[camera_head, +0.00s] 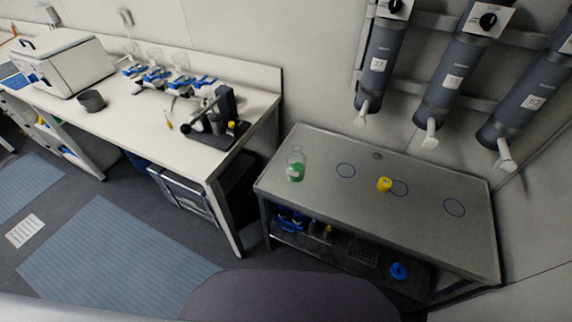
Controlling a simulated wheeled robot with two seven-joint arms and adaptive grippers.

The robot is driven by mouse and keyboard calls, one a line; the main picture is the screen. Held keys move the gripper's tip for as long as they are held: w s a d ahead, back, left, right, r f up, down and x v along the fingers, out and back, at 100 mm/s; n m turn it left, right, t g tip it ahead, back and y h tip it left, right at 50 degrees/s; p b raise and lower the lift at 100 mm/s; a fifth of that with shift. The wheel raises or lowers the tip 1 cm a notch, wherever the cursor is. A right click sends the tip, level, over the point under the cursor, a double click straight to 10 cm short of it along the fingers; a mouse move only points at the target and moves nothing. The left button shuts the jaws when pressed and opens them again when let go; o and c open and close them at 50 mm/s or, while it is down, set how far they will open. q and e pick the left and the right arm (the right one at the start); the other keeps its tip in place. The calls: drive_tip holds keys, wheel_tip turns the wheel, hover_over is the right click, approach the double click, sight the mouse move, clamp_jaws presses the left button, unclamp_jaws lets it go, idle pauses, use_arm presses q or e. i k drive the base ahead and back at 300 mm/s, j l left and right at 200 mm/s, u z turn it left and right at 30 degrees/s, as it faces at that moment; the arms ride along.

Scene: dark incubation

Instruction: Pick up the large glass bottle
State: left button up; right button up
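A clear glass bottle (296,166) with green in its lower part stands upright on the left part of the grey metal table (325,187). A small yellow object (384,184) sits on the same table, at the edge of a drawn blue circle. Neither of my grippers shows in the head view. Nothing touches the bottle.
Several grey cylinders (455,85) with spouts hang on the wall above the table's right side. The white bench (150,118) at left carries a black instrument (218,118), a dark cup (91,100) and a white box (62,62). Table space around the bottle is clear.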

sight(296, 160)
drive_tip(key=z, duration=1)
drive_tip(key=i+l+u, duration=0.1)
drive_tip(key=l+u, duration=0.2)
drive_tip(key=i+l+u, duration=0.1)
drive_tip(key=l+u, duration=0.5)
drive_tip(key=i+l, duration=0.05)
drive_tip(key=l, duration=0.05)
